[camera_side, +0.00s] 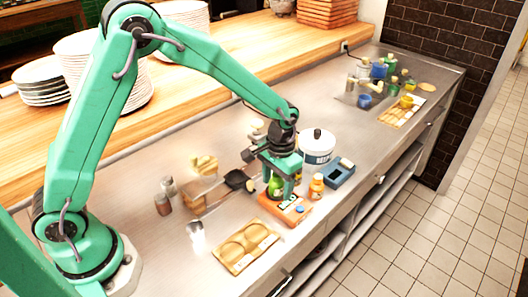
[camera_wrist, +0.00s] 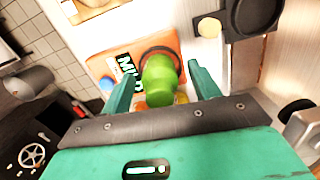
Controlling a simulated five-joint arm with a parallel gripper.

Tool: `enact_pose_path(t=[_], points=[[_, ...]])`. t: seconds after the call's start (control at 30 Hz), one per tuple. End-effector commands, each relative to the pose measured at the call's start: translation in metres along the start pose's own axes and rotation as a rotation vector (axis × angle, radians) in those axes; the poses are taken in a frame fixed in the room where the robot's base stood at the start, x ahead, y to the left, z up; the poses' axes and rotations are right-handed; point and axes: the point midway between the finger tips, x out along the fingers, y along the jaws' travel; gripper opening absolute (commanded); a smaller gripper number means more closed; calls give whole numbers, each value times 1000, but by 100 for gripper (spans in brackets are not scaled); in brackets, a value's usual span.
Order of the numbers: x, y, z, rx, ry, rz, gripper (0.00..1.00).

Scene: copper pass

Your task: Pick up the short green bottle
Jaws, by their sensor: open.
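The short green bottle (camera_side: 275,188) stands on an orange block (camera_side: 296,212) on the steel counter. In the wrist view the green bottle (camera_wrist: 160,80) lies between the two fingers, with a gap showing on each side. A label reading "MILD" is on the orange block beside it. My gripper (camera_side: 283,182) is open and lowered around the bottle from above. In the wrist view my gripper (camera_wrist: 162,72) has its green fingers spread to either side of it. The fingers partly hide the bottle in the side view.
An orange bottle (camera_side: 316,187) and a blue box (camera_side: 339,174) stand close on the right. A white tub (camera_side: 318,148) is behind them. A wooden board with round recesses (camera_side: 246,247) lies in front. Small jars (camera_side: 163,204) stand at left.

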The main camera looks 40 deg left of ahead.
Motion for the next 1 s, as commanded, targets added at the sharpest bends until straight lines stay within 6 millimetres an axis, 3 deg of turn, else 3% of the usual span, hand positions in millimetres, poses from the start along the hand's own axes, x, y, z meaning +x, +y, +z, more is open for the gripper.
enact_pose_path(t=[0.27,0.47,1.0], points=[[0,0,0,0,0,0,61],[0,0,0,0,0,0,22],[-9,0,0,0,1,0,19]])
